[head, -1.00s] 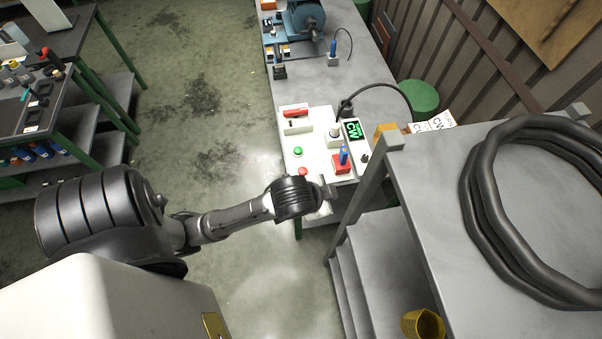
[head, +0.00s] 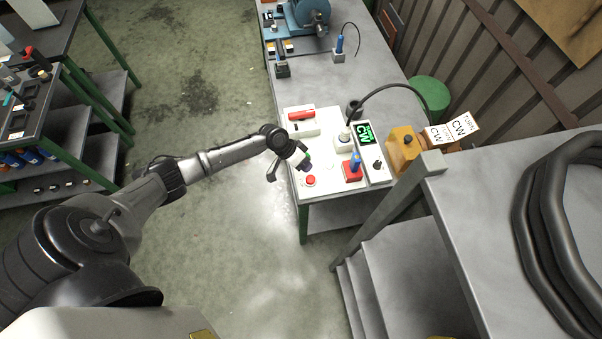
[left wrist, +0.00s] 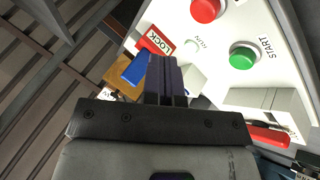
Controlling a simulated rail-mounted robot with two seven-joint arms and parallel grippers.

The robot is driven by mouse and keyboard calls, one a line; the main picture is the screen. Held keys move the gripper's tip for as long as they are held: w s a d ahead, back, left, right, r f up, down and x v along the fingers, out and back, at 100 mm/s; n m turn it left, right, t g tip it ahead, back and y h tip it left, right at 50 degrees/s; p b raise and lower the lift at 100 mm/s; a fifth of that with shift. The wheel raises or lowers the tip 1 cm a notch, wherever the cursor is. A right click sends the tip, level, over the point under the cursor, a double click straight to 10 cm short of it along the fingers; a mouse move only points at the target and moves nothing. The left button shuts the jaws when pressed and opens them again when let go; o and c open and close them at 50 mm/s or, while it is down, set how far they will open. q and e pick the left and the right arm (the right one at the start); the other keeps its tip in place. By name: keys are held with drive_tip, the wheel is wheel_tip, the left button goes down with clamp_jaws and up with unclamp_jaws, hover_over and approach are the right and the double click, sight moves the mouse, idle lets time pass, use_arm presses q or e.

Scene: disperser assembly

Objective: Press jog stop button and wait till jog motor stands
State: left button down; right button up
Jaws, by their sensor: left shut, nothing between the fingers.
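A red button (head: 310,181) sits at the near left corner of the white control panel (head: 325,180). It shows at the top of the left wrist view (left wrist: 206,8); no label on it is readable. A green button marked START (left wrist: 243,56) is beside it; the head view has it mostly behind my gripper. My left gripper (head: 305,165) is over the panel, just beyond the red button; its fingers (left wrist: 166,68) are shut and empty. I cannot tell how high they are. A blue motor (head: 308,12) stands at the far end; whether it turns cannot be told. My right gripper is out of view.
A grey table with thick black hose (head: 540,210) stands at right. Floor at left is clear.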

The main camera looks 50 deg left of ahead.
use_arm(q)
drive_tip(key=shift+w+d+r+t+h, duration=0.2)
drive_tip(key=shift+w+r+t, duration=0.15)
drive_tip(key=shift+w+t, duration=0.2)
drive_tip(key=shift+w+d+r+t+h, duration=0.1)
drive_tip(key=shift+w+r+t+h, duration=0.15)
drive_tip(key=shift+w+t, duration=0.25)
drive_tip(key=b, duration=0.6)
hover_over(310, 177)
wheel_tip(310, 177, down, 8)
drive_tip(key=shift+r, duration=0.25)
drive_tip(key=shift+f+b, duration=0.65)
drive_tip(key=shift+b, duration=0.05)
